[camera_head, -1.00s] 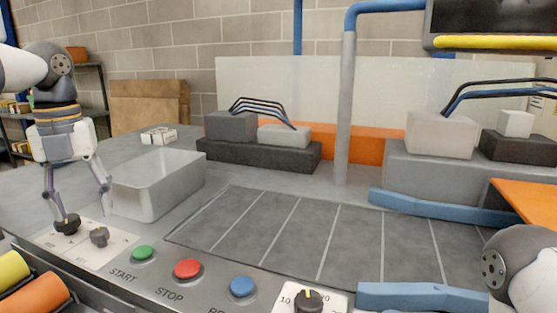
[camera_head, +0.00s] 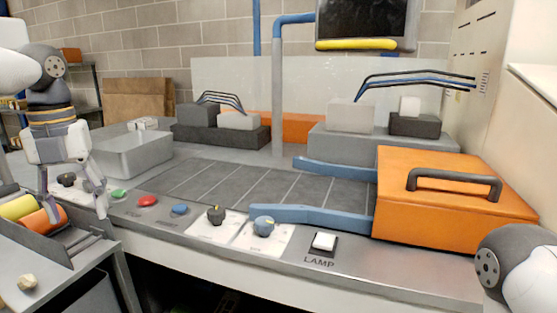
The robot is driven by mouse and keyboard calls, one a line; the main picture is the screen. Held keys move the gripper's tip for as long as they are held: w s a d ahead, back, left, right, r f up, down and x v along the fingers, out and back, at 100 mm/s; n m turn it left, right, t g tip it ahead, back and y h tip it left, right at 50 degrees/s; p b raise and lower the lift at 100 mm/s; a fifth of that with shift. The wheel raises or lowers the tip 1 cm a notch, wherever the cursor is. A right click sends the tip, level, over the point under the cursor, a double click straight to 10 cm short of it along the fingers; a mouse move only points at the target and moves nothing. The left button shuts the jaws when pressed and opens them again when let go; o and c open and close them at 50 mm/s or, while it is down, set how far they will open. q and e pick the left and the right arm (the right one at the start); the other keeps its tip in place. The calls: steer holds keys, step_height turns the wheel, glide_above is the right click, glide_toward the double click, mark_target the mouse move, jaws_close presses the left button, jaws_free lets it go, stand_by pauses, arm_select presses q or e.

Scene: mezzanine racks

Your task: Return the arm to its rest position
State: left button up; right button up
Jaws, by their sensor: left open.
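My left arm comes in from the left edge, and its gripper (camera_head: 73,213) hangs pointing down. Its two fingers are spread apart with nothing between them. It hangs in front of the console's left end, where it partly covers a black knob (camera_head: 66,179) and the edge of the grey metal bin (camera_head: 135,158). Whether it touches anything below is unclear. Of my right arm only a white and grey link shows at the lower right corner; its gripper is out of view.
The console has a green button (camera_head: 118,194), a red button (camera_head: 146,201), a blue button (camera_head: 180,209), knobs and a lamp switch (camera_head: 323,242). Blue guide rails (camera_head: 310,216) lead to an orange hood (camera_head: 450,210). Yellow and orange rollers (camera_head: 44,219) lie lower left. The grey belt (camera_head: 245,186) is bare.

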arm_select(q)
steer(key=w+a+f+m+t+y, duration=0.1)
steer(key=a+f+m+y, duration=0.1)
steer(key=f+m+y, duration=0.5)
steer(key=w+a+f+m+t+y, duration=0.15)
steer(key=f+m, duration=0.35)
steer(key=f, duration=0.5)
steer(key=s+d+f+m+t, duration=0.1)
steer(key=s+d+f+m, duration=0.15)
steer(key=f+m, duration=0.35)
steer(key=s+d+f+m+t, duration=0.2)
steer(key=d+f+m, duration=0.1)
steer(key=f+m, duration=0.25)
steer(key=s+d+f+m+g+h, duration=0.1)
steer(key=s+d+f+m+h, duration=0.15)
steer(key=s+m, duration=0.2)
steer(key=s+d+f+m+g+h, duration=0.1)
steer(key=s+d+f+m+h, duration=0.1)
steer(key=s+d+f+m, duration=0.3)
steer(key=s+d+f+m+h, duration=0.1)
steer(key=s+f+m+h, duration=0.15)
steer(key=s, duration=0.35)
steer(key=s+d+m+g, duration=0.2)
steer(key=s+m, duration=0.1)
steer(key=s, duration=0.5)
steer(key=s+d+m+g+h, duration=0.1)
steer(key=s+m+g, duration=0.2)
steer(key=s, duration=0.6)
steer(key=shift+d+f, duration=0.3)
steer(key=shift+d, duration=0.05)
